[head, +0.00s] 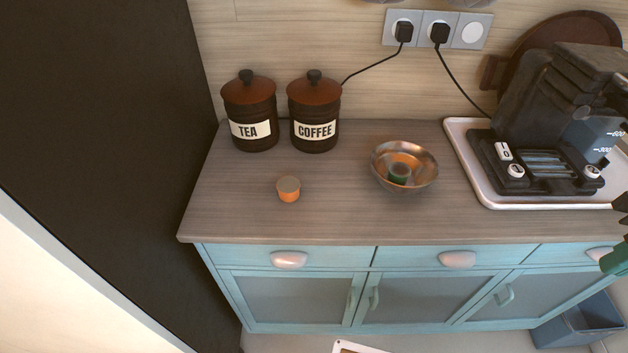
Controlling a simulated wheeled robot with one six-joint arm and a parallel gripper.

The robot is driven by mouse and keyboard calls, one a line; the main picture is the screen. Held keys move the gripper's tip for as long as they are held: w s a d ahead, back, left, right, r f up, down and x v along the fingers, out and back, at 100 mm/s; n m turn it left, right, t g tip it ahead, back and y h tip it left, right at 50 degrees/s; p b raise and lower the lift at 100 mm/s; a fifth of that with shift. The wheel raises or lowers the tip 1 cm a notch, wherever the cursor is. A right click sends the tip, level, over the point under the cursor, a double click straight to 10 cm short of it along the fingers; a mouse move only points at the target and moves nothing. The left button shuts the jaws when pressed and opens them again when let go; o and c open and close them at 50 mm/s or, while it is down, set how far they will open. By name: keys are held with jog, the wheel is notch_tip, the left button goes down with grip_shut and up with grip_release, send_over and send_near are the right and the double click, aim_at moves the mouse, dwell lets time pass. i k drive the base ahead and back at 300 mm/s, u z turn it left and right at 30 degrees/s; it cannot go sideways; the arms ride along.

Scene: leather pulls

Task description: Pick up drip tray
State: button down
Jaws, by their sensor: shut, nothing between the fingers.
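The drip tray (548,163) is the slatted metal grate set in the low front base of the black coffee machine (535,95), at the right. It lies flat between two round knobs. The machine stands on a pale-rimmed tray (466,160) on the counter. A dark and green part of my arm shows at the right edge, in front of the cabinet. My gripper's fingers are outside the picture, so its place relative to the drip tray does not show.
A metal bowl (381,160) with a green capsule (399,174) stands left of the machine. An orange capsule (288,189), TEA (249,110) and COFFEE (315,110) canisters are further left. A cord hangs behind the machine. A grey-blue bin (580,325) stands on the floor at right.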

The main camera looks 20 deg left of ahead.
aim_at(548, 167)
jog(key=z, duration=0.35)
jog(key=k, duration=1.15)
jog(key=u, duration=0.95)
jog(key=i, duration=1.55)
jog(key=z, duration=0.75)
